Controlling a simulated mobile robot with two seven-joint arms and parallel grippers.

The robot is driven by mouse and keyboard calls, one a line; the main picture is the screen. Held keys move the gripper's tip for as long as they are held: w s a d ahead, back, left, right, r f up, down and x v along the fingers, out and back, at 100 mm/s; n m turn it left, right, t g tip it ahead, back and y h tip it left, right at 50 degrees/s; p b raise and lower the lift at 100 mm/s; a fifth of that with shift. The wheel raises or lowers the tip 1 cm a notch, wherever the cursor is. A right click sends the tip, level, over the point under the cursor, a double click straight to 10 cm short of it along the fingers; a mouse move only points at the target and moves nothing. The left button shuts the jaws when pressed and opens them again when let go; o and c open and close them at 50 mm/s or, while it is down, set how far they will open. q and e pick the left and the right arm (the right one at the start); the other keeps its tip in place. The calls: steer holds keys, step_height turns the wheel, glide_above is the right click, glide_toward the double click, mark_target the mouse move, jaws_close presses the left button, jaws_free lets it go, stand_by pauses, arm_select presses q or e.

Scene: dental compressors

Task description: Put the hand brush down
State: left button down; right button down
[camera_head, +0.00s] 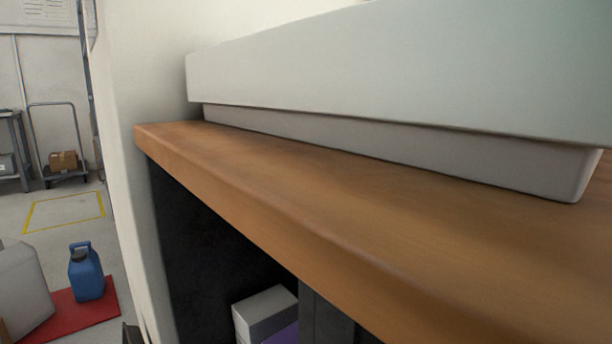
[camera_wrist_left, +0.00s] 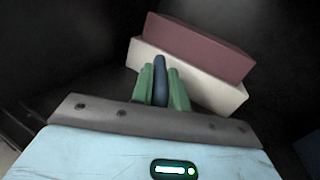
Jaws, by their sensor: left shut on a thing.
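My left gripper (camera_wrist_left: 160,88) shows in the left wrist view with its two green fingers. It is shut on a narrow dark blue piece, the visible part of the hand brush (camera_wrist_left: 161,78), which stands up between the fingers. The rest of the brush, including any bristles, is hidden. The brush is in front of a pale box with a maroon one on it; I cannot tell whether it touches them. Neither gripper nor the brush shows in the head view.
A wooden worktop (camera_head: 300,195) carries a large white tray-like unit (camera_head: 400,85). Below is a dark recess with a white box (camera_head: 265,312). In the wrist view, a maroon box (camera_wrist_left: 200,45) lies on a pale box (camera_wrist_left: 215,92). A blue canister (camera_head: 86,275) stands on a red mat (camera_head: 85,325).

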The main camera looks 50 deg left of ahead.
arm_select(q)
steer(key=shift+f, duration=0.3)
steer(key=c, duration=1.4)
jaws_free()
steer(key=shift+f, duration=0.1)
steer(key=shift+o, duration=0.2)
